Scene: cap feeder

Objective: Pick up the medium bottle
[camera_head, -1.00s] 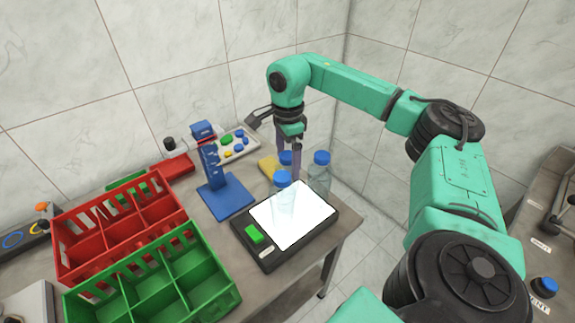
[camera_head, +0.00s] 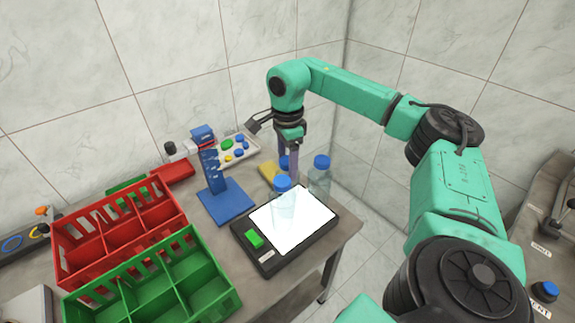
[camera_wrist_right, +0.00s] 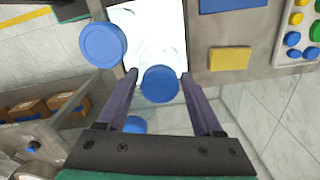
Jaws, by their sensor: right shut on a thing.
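Three clear bottles with blue caps stand close together at the back right of the table. A taller bottle (camera_head: 320,180) stands just to the right, apart from the fingers. Another bottle (camera_head: 283,203) is in front, at the bright pad. My left gripper is not in view.
The bright pad (camera_head: 305,225) has a black frame with a green button. A blue stand (camera_head: 225,200) is left of it. A yellow block (camera_head: 267,172) lies near the bottles. Red (camera_head: 150,232) and green (camera_head: 215,285) divided crates fill the left. The wall is close behind.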

